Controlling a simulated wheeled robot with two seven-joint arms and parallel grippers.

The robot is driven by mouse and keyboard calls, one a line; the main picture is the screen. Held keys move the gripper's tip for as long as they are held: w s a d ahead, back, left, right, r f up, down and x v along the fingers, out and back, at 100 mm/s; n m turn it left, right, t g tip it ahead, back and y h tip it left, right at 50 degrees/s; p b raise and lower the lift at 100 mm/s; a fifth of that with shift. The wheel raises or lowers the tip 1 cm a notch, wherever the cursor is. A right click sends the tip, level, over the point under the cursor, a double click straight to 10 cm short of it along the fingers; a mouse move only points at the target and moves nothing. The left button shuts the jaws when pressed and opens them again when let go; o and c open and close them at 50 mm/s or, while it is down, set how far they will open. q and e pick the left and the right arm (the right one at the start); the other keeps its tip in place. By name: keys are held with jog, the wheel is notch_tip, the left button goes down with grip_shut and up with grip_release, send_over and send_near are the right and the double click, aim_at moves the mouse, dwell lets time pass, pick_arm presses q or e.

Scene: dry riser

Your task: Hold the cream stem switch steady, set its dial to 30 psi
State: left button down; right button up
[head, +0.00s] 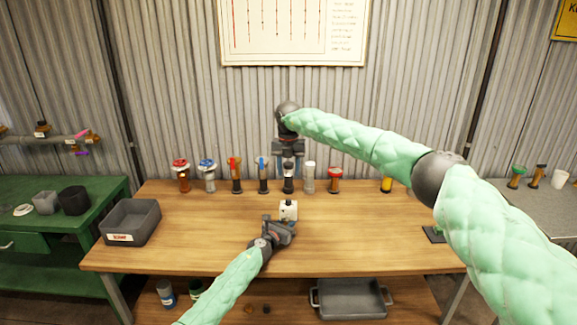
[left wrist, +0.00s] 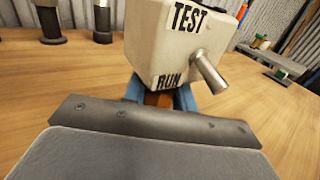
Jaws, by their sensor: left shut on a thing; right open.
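The cream stem switch (head: 289,208) stands upright near the middle of the wooden table. In the left wrist view its cream box (left wrist: 175,45) carries the words TEST and RUN and a metal lever (left wrist: 209,72) on its right side. My left gripper (head: 284,226) is shut on the switch, with its blue fingers around the brownish stem below the box (left wrist: 158,99). No dial or psi scale is readable. My right gripper (head: 288,165) is open and points down, behind the switch, over a dark fitting (head: 288,183) in the back row; I cannot tell whether they touch.
Several fittings stand in a row at the back, including a red-wheeled valve (head: 181,176), a blue-wheeled valve (head: 207,175) and a white-topped one (head: 308,178). A grey bin (head: 130,222) sits at the left. A grey tray (head: 350,299) lies below. The table's front left is clear.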

pick_arm(q)
jog(key=c, duration=1)
grip_release()
jog(key=shift+c, duration=0.2)
jog(key=shift+a, duration=0.1)
